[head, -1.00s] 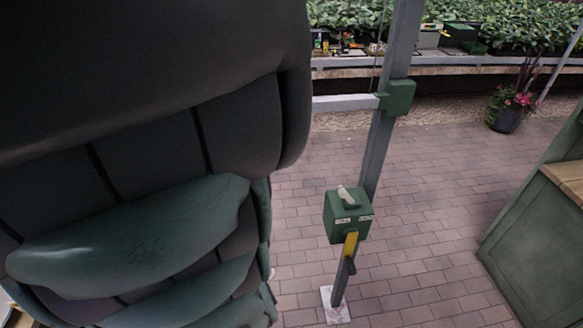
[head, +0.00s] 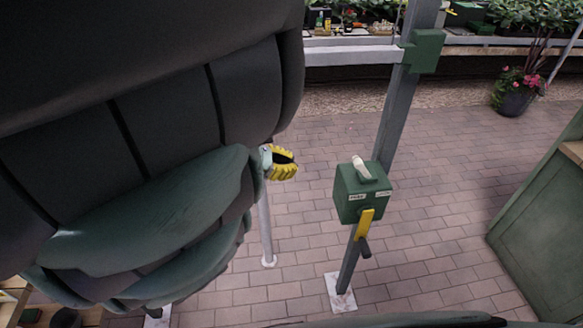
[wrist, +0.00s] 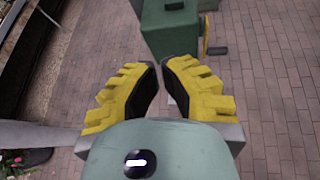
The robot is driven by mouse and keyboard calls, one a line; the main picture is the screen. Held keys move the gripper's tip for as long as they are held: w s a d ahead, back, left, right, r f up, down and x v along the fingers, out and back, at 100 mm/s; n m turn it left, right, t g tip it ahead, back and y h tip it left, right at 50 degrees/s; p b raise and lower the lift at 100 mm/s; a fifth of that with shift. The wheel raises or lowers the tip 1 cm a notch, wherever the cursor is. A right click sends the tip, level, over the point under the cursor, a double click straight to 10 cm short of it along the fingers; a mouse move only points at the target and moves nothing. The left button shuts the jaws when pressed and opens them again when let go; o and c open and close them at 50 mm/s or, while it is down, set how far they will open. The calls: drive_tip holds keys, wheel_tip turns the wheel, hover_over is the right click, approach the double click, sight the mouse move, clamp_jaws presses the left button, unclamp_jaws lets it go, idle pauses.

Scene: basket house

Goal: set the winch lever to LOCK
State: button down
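The winch is a green box (head: 361,194) on a grey post, at right of centre in the head view. A pale lever (head: 361,168) sits on its top, tilted to the left. Two small white labels (head: 369,195) are on its front, too small to read. A yellow crank (head: 364,224) with a dark grip hangs below them. My gripper (head: 290,162) shows yellow ribbed fingers left of the box, apart from it. In the wrist view my gripper (wrist: 163,76) is open and empty, with the green box (wrist: 171,32) beyond its fingertips.
The grey post (head: 395,115) rises past a green bracket (head: 424,51) holding a horizontal bar (head: 353,56). A green wooden counter (head: 545,230) stands at right. A flower pot (head: 513,101) is at the back right. Brick paving (head: 450,190) around the post is clear.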

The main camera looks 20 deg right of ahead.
drive_tip(key=shift+s+a+r+g+h+b, duration=0.1)
drive_tip(key=shift+s+r+g+h+b, duration=0.1)
drive_tip(key=shift+s+r+g, duration=0.25)
drive_tip(key=shift+s+a+r+g+h+b, duration=0.1)
drive_tip(key=shift+s+r+g+h, duration=0.1)
drive_tip(key=shift+s+g, duration=0.45)
drive_tip(key=shift+w+d, duration=0.1)
drive_tip(key=p, duration=0.2)
approach(364, 173)
drive_tip(key=d, duration=0.1)
drive_tip(key=shift+s+d+r+m, duration=0.15)
drive_tip(key=shift+s+d, duration=0.1)
drive_tip(key=shift+d, duration=0.2)
drive_tip(key=shift+s+d+m, duration=0.15)
drive_tip(key=shift+s+d, duration=0.15)
drive_tip(key=shift+d, duration=0.1)
drive_tip(key=shift+r+p, duration=0.1)
drive_tip(key=shift+p, duration=0.3)
